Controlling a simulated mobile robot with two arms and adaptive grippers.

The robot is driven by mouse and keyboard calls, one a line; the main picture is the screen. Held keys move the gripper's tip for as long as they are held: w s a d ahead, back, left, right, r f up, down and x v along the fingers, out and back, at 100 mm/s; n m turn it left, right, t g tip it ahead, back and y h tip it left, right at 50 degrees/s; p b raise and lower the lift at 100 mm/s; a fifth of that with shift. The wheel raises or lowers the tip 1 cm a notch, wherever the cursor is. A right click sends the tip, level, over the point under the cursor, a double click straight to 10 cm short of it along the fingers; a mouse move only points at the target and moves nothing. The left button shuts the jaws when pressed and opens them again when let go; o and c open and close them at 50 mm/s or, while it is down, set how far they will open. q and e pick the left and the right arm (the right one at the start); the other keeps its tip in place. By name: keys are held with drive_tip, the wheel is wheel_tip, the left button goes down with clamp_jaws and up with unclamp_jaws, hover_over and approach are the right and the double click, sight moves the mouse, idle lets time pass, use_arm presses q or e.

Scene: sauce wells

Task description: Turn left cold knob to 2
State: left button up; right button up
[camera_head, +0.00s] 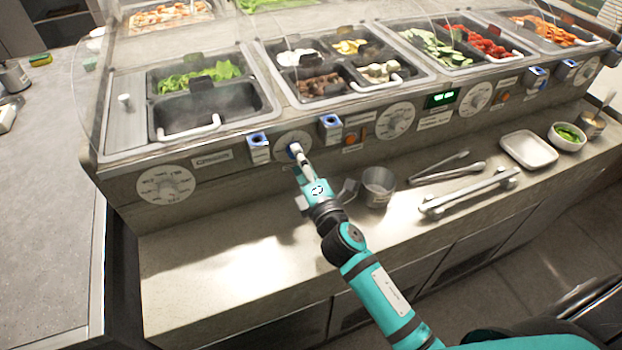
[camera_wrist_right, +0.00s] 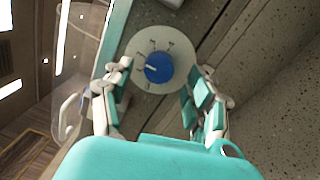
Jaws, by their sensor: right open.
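A blue knob (camera_wrist_right: 158,68) with a white pointer line sits at the centre of a round white dial plate (camera_wrist_right: 180,45). The pointer aims toward the left of the right wrist view; the dial's marks are too small to read. In the head view this dial (camera_head: 281,141) is on the counter's front panel, and my gripper hides most of its knob. My right gripper (camera_wrist_right: 160,82) is open, with one finger on each side of the knob and gaps visible. It also shows in the head view (camera_head: 298,154). My left gripper is not in view.
Another dial (camera_head: 165,184) is at far left, and one (camera_head: 395,120) is to the right. Blue-topped fittings (camera_head: 258,147) and (camera_head: 330,127) flank my gripper. A metal cup (camera_head: 379,184), tongs (camera_head: 448,174) and a white tray (camera_head: 529,150) lie on the ledge. The ledge's left part is clear.

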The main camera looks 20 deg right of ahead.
drive_tip(key=s, duration=1)
drive_tip(key=shift+s+d+f, duration=0.2)
drive_tip(key=shift+s+f, duration=0.05)
drive_tip(key=shift+s, duration=0.1)
